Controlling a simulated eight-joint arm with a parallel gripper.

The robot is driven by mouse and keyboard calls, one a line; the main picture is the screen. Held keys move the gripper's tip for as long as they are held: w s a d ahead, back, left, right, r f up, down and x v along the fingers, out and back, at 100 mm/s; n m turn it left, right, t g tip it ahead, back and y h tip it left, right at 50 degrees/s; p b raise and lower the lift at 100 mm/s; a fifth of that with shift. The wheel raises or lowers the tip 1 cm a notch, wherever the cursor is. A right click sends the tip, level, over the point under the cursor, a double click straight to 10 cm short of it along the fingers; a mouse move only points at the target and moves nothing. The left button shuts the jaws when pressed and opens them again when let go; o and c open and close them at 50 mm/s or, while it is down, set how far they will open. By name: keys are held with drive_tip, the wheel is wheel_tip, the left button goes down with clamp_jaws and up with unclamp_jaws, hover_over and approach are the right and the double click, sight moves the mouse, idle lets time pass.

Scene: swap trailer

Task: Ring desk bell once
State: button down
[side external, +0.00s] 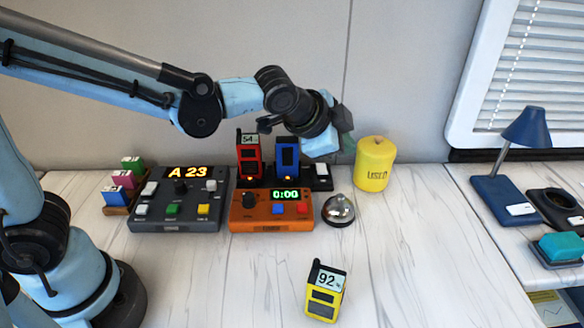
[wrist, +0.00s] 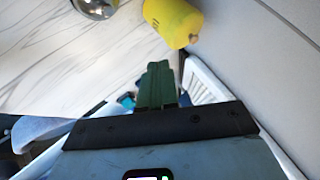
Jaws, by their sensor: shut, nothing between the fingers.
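The silver desk bell (side external: 338,210) sits on the table just right of the orange timer box in the side external view. Part of its dome (wrist: 95,7) shows at the top left edge of the wrist view. My gripper (side external: 343,130) is raised above and behind the bell, near the back wall, apart from it. In the wrist view its green fingers (wrist: 158,85) are together with nothing between them.
A yellow cylinder (side external: 375,165) stands behind and right of the bell. An orange timer (side external: 271,212), a grey console (side external: 178,205) and a charging rack with a red (side external: 249,158) and a blue handset (side external: 287,158) are to the left. The table's right front is clear.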

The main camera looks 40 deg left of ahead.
sight(338, 200)
drive_tip(key=shift+w+d, duration=0.1)
drive_tip(key=shift+d, duration=0.05)
drive_tip(key=shift+f, duration=4.45)
drive_tip(key=shift+f, duration=0.4)
drive_tip(key=shift+f, duration=0.55)
drive_tip(key=shift+r, duration=1)
drive_tip(key=shift+r, duration=0.1)
drive_tip(key=shift+r, duration=2.4)
